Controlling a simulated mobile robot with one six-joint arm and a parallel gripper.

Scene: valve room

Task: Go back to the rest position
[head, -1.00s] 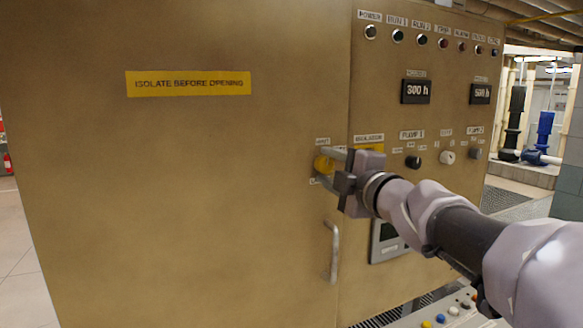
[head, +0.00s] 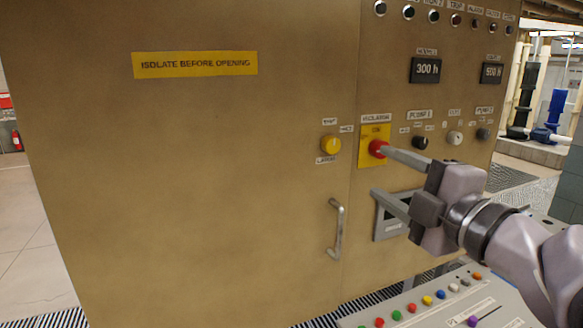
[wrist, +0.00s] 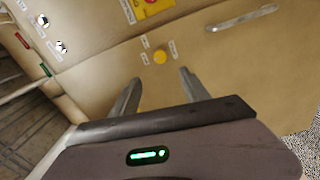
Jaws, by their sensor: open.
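My gripper (head: 388,178) is open and empty in the head view, with its two grey fingers spread. It is in front of the right part of the tan cabinet (head: 230,190). The upper fingertip overlaps the red isolator knob (head: 377,148) in the picture; I cannot tell if they touch. The yellow knob (head: 330,145) is left of the fingers and apart from them. In the wrist view the fingers (wrist: 157,90) also show open, with the yellow knob (wrist: 160,57) beyond the gap between them.
A vertical door handle (head: 336,228) sticks out below the yellow knob. A sloped console (head: 450,308) with several coloured buttons is below my gripper. Dark knobs and a display (head: 425,69) are on the panel. Open floor (head: 30,250) lies left of the cabinet.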

